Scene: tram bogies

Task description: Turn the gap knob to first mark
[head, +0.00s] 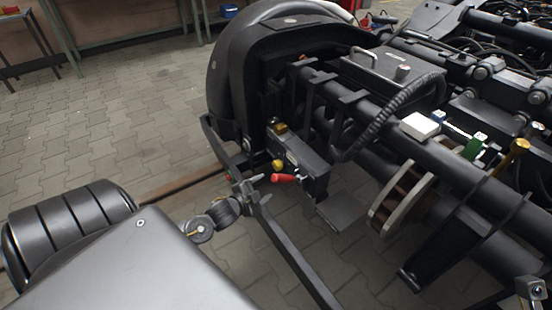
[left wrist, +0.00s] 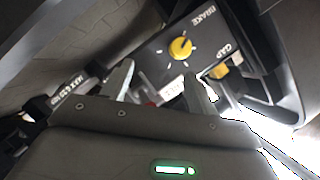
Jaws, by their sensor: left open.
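A dark control box (head: 305,165) is fixed to the bogie frame. In the left wrist view its panel (left wrist: 158,60) has a round yellow knob (left wrist: 181,47) with white marks around it, near the word BRAKE. A second yellow part (left wrist: 218,70) sits beside the word GAP, partly cut by glare. In the head view a yellow knob (head: 278,166) and a brass-yellow part (head: 281,128) show on the box. My left gripper (head: 252,187) is open and empty, just left of a red handle (head: 285,178); its fingers (left wrist: 160,75) are apart, short of the panel. My right gripper does not show.
A dark bar (head: 290,250) runs below my left gripper. Thick frame tubes (head: 440,150), a corrugated hose (head: 385,120) and a brake disc (head: 400,195) lie to the right. A black wheel guard (head: 235,70) rises behind. Paved floor (head: 90,130) is free at left.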

